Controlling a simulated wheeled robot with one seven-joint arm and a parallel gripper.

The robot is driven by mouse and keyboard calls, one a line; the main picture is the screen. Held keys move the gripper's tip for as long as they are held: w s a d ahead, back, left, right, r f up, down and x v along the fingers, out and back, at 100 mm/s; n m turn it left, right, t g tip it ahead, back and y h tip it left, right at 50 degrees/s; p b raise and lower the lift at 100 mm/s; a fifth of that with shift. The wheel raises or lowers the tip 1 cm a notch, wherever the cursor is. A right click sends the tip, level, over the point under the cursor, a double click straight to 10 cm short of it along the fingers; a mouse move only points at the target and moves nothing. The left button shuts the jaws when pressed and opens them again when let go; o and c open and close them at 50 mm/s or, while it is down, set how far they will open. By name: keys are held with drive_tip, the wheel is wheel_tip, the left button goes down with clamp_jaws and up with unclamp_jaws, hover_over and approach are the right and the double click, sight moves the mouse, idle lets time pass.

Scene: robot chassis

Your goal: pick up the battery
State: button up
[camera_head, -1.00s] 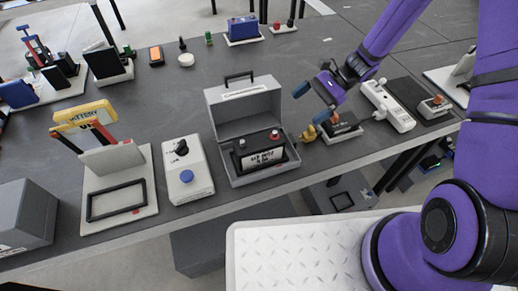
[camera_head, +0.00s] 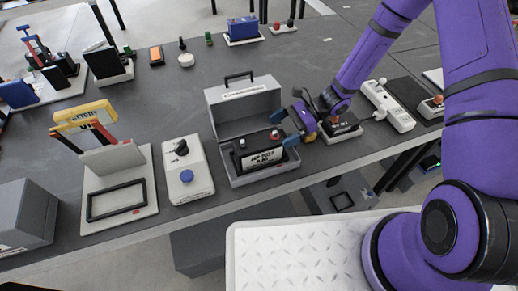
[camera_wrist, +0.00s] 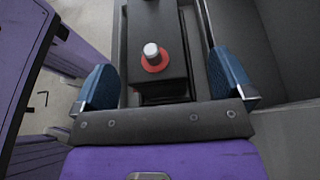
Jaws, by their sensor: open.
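The battery (camera_head: 262,160) is a black block with a white label and red-collared terminals on top. It stands upright in the open grey case (camera_head: 241,103). In the wrist view the battery (camera_wrist: 157,20) shows its black top and one silver post with a red collar, between my fingers. My gripper (camera_head: 284,128) is open at the right end of the case, close to the battery. In the wrist view its two blue fingertips (camera_wrist: 165,82) lie on either side of the battery's near end, with gaps. I cannot tell the exact height of the fingertips.
The case lid stands raised behind the battery. A grey device with a blue knob (camera_head: 187,172) stands left of the case. A small block on a base (camera_head: 340,125) and a white power strip (camera_head: 388,106) lie to the right. The table edge is in front.

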sight(277, 134)
drive_tip(key=shift+s+x, duration=0.15)
drive_tip(key=shift+x, duration=0.95)
drive_tip(key=shift+s+x, duration=0.1)
drive_tip(key=shift+x, duration=1.05)
drive_tip(key=shift+d, duration=0.15)
drive_tip(key=c, duration=1.7)
clamp_jaws()
drive_tip(key=shift+r, duration=0.1)
